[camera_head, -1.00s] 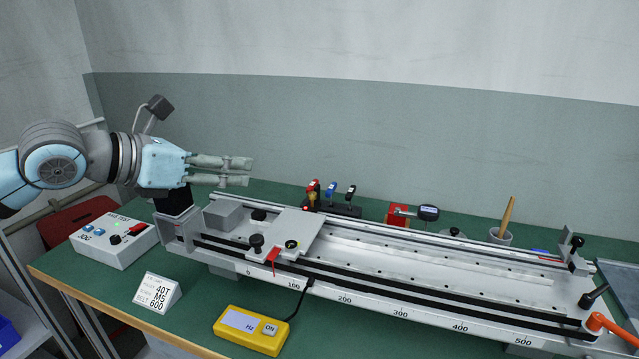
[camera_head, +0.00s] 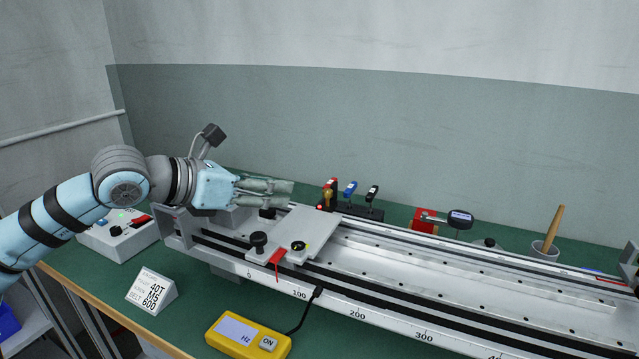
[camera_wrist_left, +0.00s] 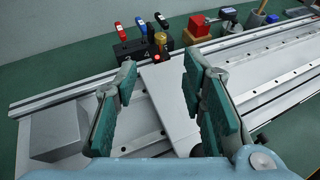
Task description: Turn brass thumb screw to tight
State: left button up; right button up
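A small brass-coloured piece (camera_head: 328,198) stands at the front left of the black tool rack (camera_head: 345,210), below the red-topped tool. It also shows in the left wrist view (camera_wrist_left: 161,42), beyond the fingertips; I cannot tell its turn position. My left gripper (camera_head: 291,194) hangs above the left part of the gantry rail, pointing right, short of the rack. In the left wrist view its green-padded fingers (camera_wrist_left: 160,72) are wide apart with nothing between them. The carriage plate (camera_head: 315,232) lies below and beyond the fingers. My right gripper is out of view.
Red, blue and black-topped tools stand in the rack. A red block with a dial gauge (camera_head: 460,219) and a grey cup (camera_head: 543,251) are farther right behind the rail (camera_head: 480,270). A yellow meter (camera_head: 250,335) lies in front. A grey control box (camera_head: 115,235) stands left.

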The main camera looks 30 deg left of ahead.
aim_at(325, 191)
pick_arm(q)
jog(key=w+p, duration=0.1)
jog(key=w+d+p, duration=0.1)
jog(key=w+p, duration=0.1)
jog(key=shift+d+f+p, duration=0.2)
jog(key=shift+p, duration=0.1)
jog(key=x, duration=0.9)
jog(key=shift+w+f, duration=0.1)
jog(key=shift+f, duration=0.3)
jog(key=shift+a, duration=0.1)
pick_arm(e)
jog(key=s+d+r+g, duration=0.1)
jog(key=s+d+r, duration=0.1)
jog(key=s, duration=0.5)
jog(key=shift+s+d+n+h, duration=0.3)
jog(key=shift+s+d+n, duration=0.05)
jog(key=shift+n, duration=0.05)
pick_arm(q)
grip_shut()
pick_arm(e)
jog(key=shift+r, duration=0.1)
